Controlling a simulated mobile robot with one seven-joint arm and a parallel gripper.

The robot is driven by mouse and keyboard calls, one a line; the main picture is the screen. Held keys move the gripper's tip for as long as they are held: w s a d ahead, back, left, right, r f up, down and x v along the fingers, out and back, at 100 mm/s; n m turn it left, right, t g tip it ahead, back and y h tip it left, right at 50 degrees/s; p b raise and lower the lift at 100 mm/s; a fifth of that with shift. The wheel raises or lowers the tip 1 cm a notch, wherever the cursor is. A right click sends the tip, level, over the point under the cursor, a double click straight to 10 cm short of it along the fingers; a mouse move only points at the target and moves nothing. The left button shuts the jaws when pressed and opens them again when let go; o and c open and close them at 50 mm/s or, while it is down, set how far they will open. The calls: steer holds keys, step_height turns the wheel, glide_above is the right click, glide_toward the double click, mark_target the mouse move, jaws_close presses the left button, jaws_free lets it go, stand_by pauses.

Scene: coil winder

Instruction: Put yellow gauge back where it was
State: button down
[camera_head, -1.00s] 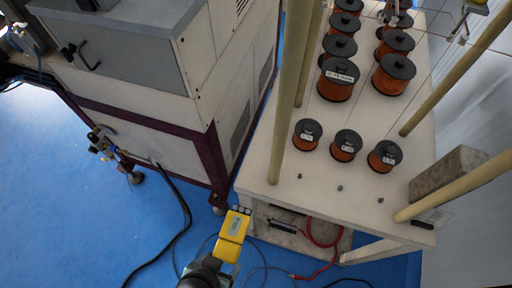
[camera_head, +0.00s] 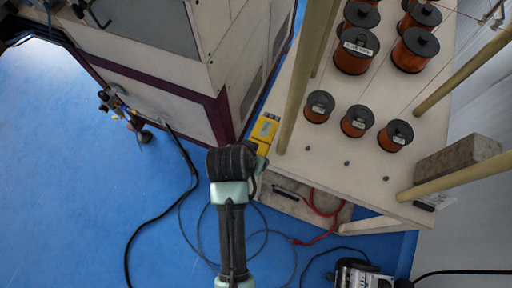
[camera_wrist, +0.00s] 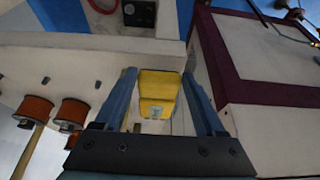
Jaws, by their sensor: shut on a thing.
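The yellow gauge (camera_head: 265,129) is at the left front edge of the white table, in the gap near the grey cabinet's corner. In the wrist view the gauge (camera_wrist: 158,88) is between the two blue fingers of my gripper (camera_wrist: 160,76), which is shut on it. In the head view my wrist covers the fingers and the near end of the gauge. I cannot tell whether the gauge touches the table.
The white table (camera_head: 330,168) carries several copper spools (camera_head: 357,120), upright tan posts and a stone-like block (camera_head: 457,158). The grey cabinet (camera_head: 165,88) with a purple frame stands close on the left. Cables lie on the open blue floor (camera_head: 70,190).

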steer(key=shift+w+d, duration=0.25)
steer(key=shift+w, duration=0.55)
steer(key=x, duration=0.2)
steer(key=shift+f, duration=0.85)
jaws_free()
steer(key=shift+f, duration=0.15)
steer(key=p+v, duration=0.1)
steer(key=v, duration=1.1)
steer(key=shift+r, duration=0.2)
